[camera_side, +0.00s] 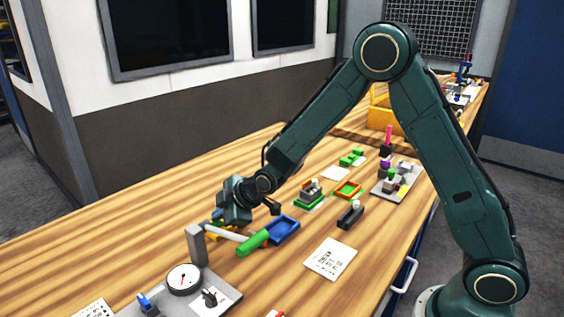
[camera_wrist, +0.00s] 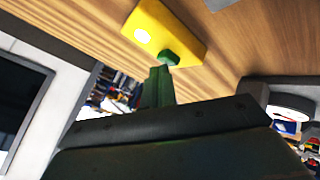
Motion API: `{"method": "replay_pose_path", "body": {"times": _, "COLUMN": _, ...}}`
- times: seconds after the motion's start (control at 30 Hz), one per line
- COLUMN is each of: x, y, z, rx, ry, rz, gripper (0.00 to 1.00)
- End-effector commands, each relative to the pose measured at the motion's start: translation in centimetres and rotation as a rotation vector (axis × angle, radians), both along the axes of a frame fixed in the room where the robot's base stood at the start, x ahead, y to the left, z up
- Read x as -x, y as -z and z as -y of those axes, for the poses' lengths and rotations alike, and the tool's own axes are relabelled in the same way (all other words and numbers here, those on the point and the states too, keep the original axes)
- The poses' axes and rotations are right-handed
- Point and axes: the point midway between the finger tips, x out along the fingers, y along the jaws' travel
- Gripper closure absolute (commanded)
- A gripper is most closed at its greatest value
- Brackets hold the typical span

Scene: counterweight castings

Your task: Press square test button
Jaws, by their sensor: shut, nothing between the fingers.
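A yellow box (camera_wrist: 185,24) shows at the top of the wrist view. It has a pale, rounded button (camera_wrist: 142,36) and a green, square-looking button (camera_wrist: 170,57) near its lower edge. My gripper (camera_wrist: 161,71) is shut and empty, with its fingertips right at the green button in the picture. I cannot tell whether they touch it or are just short of it. In the side view my gripper (camera_side: 222,219) points down over the yellow box (camera_side: 221,232), which is mostly hidden behind the grey post and lever.
A grey post with a green-handled lever (camera_side: 252,243) stands in front of the box, close to my gripper. A blue tray (camera_side: 283,231) is to the right. A dial gauge (camera_side: 185,279) sits on a grey plate nearer the camera.

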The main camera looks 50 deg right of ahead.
Motion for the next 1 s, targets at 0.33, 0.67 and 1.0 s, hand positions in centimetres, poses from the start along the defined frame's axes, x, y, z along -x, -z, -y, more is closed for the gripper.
{"method": "replay_pose_path", "body": {"times": 0.33, "x": 0.0, "y": -0.5, "z": 0.0, "rx": 0.000, "ry": 0.000, "rz": -0.001, "gripper": 1.00}}
{"method": "replay_pose_path", "body": {"times": 0.67, "x": 0.0, "y": -1.1, "z": 0.0, "rx": 0.000, "ry": 0.000, "rz": 0.001, "gripper": 1.00}}
{"method": "replay_pose_path", "body": {"times": 1.0, "x": 0.0, "y": -3.5, "z": 0.0, "rx": -0.001, "ry": 0.000, "rz": 0.003, "gripper": 1.00}}
